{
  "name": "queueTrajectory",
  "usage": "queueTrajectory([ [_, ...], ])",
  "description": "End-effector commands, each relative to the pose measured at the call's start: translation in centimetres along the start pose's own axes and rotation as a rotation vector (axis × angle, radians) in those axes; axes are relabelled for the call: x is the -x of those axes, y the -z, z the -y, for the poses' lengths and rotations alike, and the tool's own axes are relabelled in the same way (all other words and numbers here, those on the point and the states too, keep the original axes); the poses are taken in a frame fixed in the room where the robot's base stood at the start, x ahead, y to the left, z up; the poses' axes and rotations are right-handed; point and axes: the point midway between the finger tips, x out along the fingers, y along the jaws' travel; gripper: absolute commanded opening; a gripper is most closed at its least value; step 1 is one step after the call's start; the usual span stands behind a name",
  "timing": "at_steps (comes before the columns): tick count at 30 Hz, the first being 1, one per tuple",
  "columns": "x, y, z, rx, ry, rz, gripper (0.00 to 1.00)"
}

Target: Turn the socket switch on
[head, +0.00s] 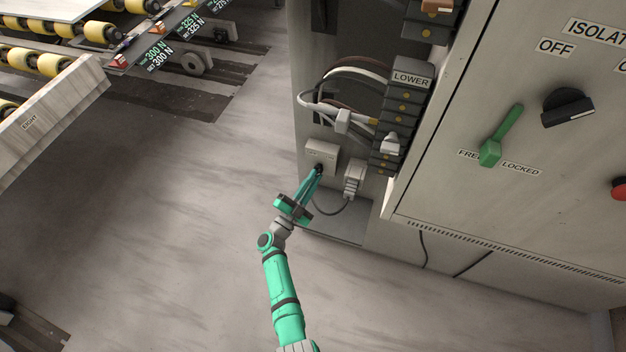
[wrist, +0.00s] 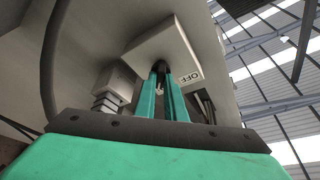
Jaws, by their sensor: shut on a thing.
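The socket box (head: 322,151) is a pale grey box low on the inside of the open cabinet. It also shows in the wrist view (wrist: 152,43), tilted, with an OFF label near its edge. My gripper (head: 318,171) reaches up to the lower part of the box face. In the wrist view its two green fingers (wrist: 161,72) are close together, shut on the small dark switch at the face. The fingertips mostly hide the switch, so its exact position is not clear.
A grey plug (head: 353,179) with a cable sits just right of the box, close beside the fingers. Above are looped cables and a LOWER terminal stack (head: 411,79). The cabinet door (head: 540,190) with a green lever stands at right.

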Motion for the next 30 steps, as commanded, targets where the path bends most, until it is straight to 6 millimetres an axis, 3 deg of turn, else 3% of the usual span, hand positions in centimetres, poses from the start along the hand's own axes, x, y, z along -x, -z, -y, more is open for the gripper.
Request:
queueTrajectory([
  [14, 0.1, -0.1, 0.0, -0.011, -0.004, 0.002, 0.00],
  [15, 0.1, -0.1, 0.0, -0.011, -0.004, 0.002, 0.20],
  [17, 0.1, -0.1, 0.0, -0.011, -0.004, 0.002, 0.29],
  [26, 0.1, 0.0, 0.0, -0.010, -0.004, 0.001, 0.29],
  [30, 1.3, -0.1, 0.0, -0.010, -0.003, 0.003, 0.29],
])
